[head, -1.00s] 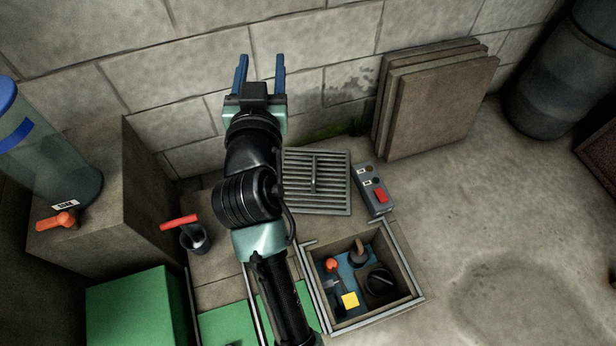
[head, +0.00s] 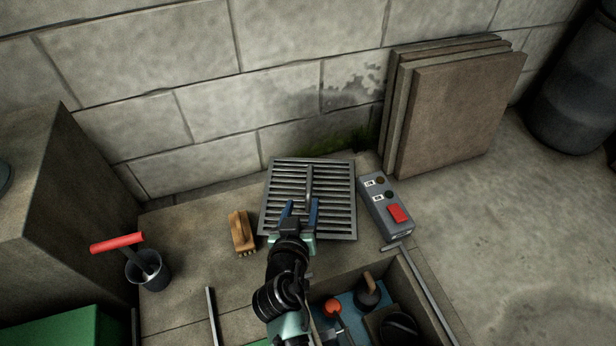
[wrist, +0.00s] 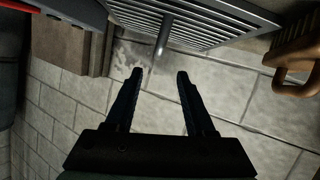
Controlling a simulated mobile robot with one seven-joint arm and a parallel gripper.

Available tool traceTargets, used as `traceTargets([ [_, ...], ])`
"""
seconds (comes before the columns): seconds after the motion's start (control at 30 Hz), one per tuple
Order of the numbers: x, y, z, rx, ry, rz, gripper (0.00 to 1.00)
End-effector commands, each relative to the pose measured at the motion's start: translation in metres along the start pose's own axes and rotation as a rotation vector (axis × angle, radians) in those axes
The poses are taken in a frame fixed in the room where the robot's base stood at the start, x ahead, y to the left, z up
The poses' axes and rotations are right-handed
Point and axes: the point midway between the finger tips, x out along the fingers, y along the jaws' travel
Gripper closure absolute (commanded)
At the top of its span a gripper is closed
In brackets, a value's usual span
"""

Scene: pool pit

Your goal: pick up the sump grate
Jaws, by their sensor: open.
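The sump grate (head: 335,222) is a grey slatted metal panel with a raised bar handle (head: 309,184) along its middle. It lies on the ledge near the block wall in the head view. My gripper (head: 301,204) is over the near part of the grate, with its blue fingers apart and nothing between them. In the wrist view the grate (wrist: 222,22) crosses the top, and its handle (wrist: 163,38) sticks out toward the open fingers (wrist: 160,75). The handle is apart from the fingers there.
A wooden brush (head: 241,232) lies left of the grate; a grey control box (head: 375,208) with a red button stands right. An open pit (head: 432,300) holding several items is in front. A cup (head: 150,277) with a red-handled tool stands left. Boards (head: 455,110) lean on the wall.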

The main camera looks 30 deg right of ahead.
Motion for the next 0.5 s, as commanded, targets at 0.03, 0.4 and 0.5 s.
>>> traceTargets([
  [0.03, 0.013, 0.0, 0.003, 0.004, 0.002, 0.003, 0.45],
  [0.4, 0.06, 0.0, 0.0, 0.002, 0.001, 0.0, 0.45],
  [0.5, 0.065, 0.0, 0.001, 0.001, 0.001, 0.0, 0.45],
])
